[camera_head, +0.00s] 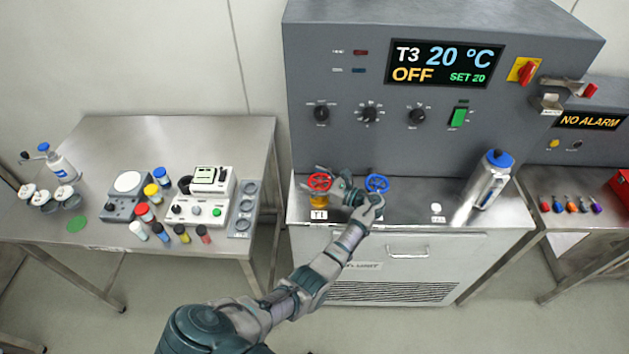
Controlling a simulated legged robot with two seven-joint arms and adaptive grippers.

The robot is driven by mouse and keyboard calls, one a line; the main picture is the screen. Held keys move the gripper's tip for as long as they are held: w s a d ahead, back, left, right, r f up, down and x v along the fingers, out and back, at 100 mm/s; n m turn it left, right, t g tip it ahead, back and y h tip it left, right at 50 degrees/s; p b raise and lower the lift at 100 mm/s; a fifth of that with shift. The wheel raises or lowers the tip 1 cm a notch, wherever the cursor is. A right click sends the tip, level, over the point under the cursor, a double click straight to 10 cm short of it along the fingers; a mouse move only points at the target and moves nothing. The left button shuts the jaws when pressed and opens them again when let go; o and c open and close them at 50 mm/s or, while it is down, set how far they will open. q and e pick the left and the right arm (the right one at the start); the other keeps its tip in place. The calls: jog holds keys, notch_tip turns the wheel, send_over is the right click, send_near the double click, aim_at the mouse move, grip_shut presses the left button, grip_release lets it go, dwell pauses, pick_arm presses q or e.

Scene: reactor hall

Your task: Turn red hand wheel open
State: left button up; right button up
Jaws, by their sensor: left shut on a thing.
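The red hand wheel (319,181) sits on a brass-coloured valve at the left of the grey unit's steel top, above a label reading T1. My left gripper (328,188) reaches it from the right and is shut on it, with its fingers at the rim. The gripper partly hides the wheel's right side and the valve below. A blue hand wheel (377,183) stands just to the right, close behind my left wrist. My right gripper is not in view.
The control panel's display (445,62) reads T3 20 °C, OFF, SET 20. A steel flask with a blue cap (487,180) stands at the right of the unit's top. A side table (150,135) at left holds jars, bottles and instruments. Small coloured items sit on the right table.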

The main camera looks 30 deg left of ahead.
pick_arm(q)
jog(key=shift+r, duration=0.15)
jog(key=o, duration=1)
jog(key=shift+w+a, duration=0.1)
jog(key=shift+a, duration=0.05)
jog(key=d, duration=0.7)
jog(key=shift+w+d+f, duration=0.2)
jog(key=shift+w+d, duration=0.1)
jog(key=shift+d, duration=0.05)
jog(key=shift+o, duration=0.2)
jog(key=shift+a, duration=0.1)
